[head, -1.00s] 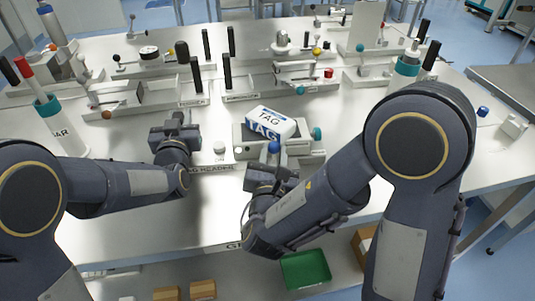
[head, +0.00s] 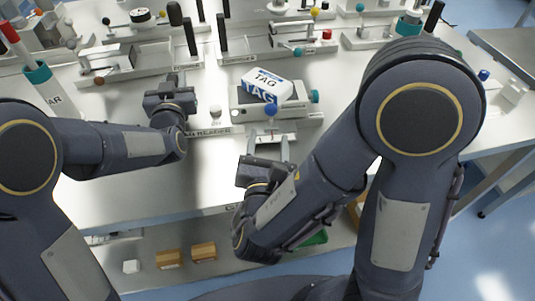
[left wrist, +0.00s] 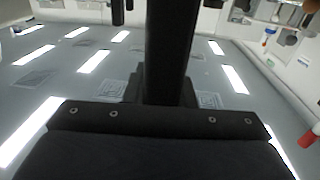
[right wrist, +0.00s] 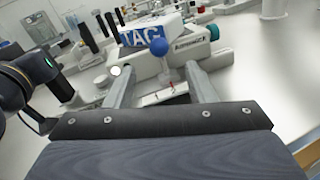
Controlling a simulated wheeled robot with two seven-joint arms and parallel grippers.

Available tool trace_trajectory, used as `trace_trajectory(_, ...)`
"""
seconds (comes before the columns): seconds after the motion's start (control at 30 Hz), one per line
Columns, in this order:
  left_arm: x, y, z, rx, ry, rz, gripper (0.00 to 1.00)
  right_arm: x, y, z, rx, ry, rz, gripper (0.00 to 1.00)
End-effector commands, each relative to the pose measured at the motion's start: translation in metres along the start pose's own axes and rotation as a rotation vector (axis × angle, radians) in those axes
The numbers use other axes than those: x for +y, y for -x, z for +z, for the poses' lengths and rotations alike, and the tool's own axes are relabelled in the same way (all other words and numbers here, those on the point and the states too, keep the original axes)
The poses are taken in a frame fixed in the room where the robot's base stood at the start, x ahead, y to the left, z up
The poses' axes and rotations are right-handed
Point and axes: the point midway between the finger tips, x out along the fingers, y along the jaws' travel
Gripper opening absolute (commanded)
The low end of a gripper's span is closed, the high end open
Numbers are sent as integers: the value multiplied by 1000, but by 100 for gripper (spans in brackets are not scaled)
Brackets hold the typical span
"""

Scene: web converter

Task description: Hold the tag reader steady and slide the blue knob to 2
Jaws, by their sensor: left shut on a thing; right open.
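The tag reader (head: 300,107) is a grey fixture with a teal knob on its right end, on the bench. A white and blue TAG box (head: 266,86) lies on top of it. The blue knob (head: 271,109) stands at its front on a stem, above a pale scale plate (right wrist: 165,96); I cannot read its marks. My right gripper (head: 268,145) is open and empty in front of the knob, which shows beyond and between its fingers in the right wrist view (right wrist: 158,47).
A small white button (head: 215,111) stands between my left gripper and the reader. Other fixtures with black handles (head: 222,32) stand behind. The bench's front is mostly clear.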

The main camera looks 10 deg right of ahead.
Motion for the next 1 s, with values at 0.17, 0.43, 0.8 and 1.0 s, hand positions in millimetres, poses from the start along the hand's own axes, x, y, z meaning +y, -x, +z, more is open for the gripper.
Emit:
trace_trajectory(0.17, 0, 3, 13, -32, -4, 0, 0, 1, 29, -1, 1, 0, 4, 50)
trace_trajectory(0.43, 0, 3, 13, -32, -4, 1, 0, -1, 41, -1, -1, -1, -1, 50)
trace_trajectory(0.8, 0, 3, 13, -32, -4, 1, 0, -1, 41, -1, 0, 0, -1, 50)
trace_trajectory(1.0, 0, 3, 10, -32, -4, 1, 0, -1, 40, -1, 0, 0, -1, 50)
